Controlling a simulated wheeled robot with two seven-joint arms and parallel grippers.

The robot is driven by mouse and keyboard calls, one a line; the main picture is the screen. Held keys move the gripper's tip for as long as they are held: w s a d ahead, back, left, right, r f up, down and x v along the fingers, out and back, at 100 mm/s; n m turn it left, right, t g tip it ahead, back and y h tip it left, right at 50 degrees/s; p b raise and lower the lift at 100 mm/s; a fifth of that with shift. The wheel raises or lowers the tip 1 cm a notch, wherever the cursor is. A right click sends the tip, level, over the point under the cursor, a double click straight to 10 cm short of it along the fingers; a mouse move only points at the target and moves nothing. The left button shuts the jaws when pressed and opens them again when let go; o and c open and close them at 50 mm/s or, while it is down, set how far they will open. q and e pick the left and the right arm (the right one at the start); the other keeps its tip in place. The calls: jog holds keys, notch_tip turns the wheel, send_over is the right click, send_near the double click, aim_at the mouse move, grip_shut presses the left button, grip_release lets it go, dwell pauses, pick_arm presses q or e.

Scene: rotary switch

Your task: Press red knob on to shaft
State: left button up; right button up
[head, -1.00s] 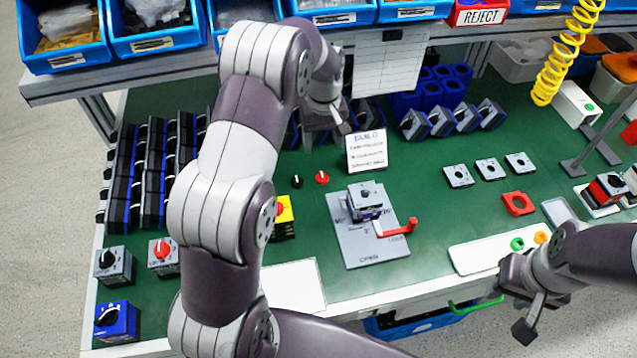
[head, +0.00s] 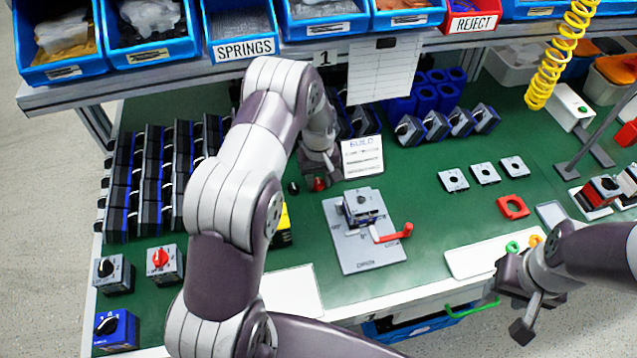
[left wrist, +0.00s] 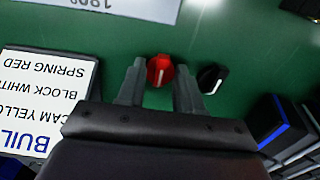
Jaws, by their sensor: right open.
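The red knob (left wrist: 160,71) lies on the green bench top, between the fingers of my left gripper (left wrist: 160,85) in the left wrist view. The fingers are apart, with gaps on both sides of the knob. In the head view the red knob (head: 319,184) shows just below my left gripper (head: 318,172). The switch body with its shaft (head: 362,204) sits in a grey fixture plate (head: 365,255) with a red lever (head: 397,233). My right gripper (head: 525,312) is open and empty at the front right, away from the knob.
A black knob (left wrist: 211,77) lies close beside the red one. A build card (head: 362,157) stands behind the fixture. Switch blocks (head: 485,174) sit to the right, with a red square ring (head: 513,207). Blue bins (head: 240,35) line the shelf above.

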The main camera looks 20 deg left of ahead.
pick_arm(q)
jog(key=c, duration=0.4)
